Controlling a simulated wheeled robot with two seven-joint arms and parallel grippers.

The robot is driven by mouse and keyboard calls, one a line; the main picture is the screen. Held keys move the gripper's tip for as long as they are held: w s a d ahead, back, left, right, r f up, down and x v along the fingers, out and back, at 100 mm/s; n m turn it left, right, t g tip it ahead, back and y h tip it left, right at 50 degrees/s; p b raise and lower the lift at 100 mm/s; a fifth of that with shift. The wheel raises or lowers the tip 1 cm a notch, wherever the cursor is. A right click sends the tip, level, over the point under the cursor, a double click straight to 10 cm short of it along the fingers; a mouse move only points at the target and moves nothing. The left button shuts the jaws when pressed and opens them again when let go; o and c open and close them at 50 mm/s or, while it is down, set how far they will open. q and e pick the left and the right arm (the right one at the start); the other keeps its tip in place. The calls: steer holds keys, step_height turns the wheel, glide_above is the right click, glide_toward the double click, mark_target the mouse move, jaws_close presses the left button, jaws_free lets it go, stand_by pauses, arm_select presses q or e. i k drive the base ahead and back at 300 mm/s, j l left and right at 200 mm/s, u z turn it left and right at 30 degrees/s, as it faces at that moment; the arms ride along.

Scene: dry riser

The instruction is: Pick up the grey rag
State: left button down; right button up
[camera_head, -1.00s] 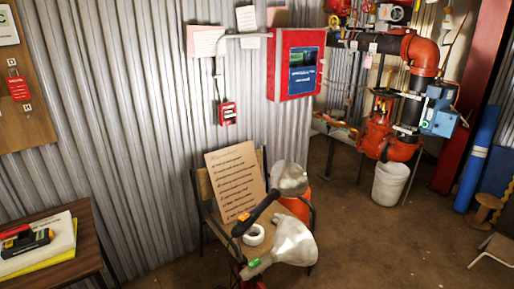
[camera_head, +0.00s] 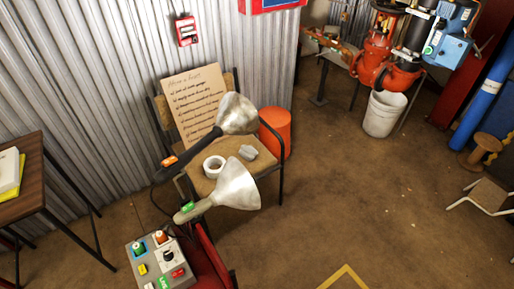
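A small crumpled grey thing (camera_head: 248,152), which looks like the grey rag, lies on the tan seat of a chair (camera_head: 204,167). It is right of a white tape roll (camera_head: 214,166). Neither of my grippers is in view.
A cardboard sign (camera_head: 196,105) leans on the chair's back. An orange bucket (camera_head: 276,133) stands right of the chair. A control box (camera_head: 160,258) with buttons is in front. A dark table (camera_head: 35,185) stands at left. The floor at right is mostly open.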

mark_target(248, 153)
steer(key=k+l+z, duration=0.3)
steer(key=k, duration=0.15)
steer(key=z, duration=0.5)
steer(key=i+l+z, duration=0.1)
steer(key=z, duration=0.85)
steer(key=i+z, duration=0.1)
steer(key=z, duration=0.4)
steer(key=i+j+u, duration=0.25)
steer(key=i+u, duration=0.15)
steer(key=i+j+u, duration=0.1)
steer(key=i+u, duration=0.35)
steer(key=i, duration=0.2)
steer(key=i+l+u, duration=0.1)
steer(key=i+u, duration=0.3)
steer(key=i+l+u, duration=0.4)
steer(key=i, duration=0.25)
steer(key=i+u, duration=0.3)
steer(key=i, duration=0.25)
steer(key=i+u, duration=0.25)
steer(key=i, duration=0.3)
steer(key=i+l+u, duration=0.3)
steer(key=i, duration=0.25)
steer(key=i+l+u, duration=0.25)
steer(key=i, duration=0.25)
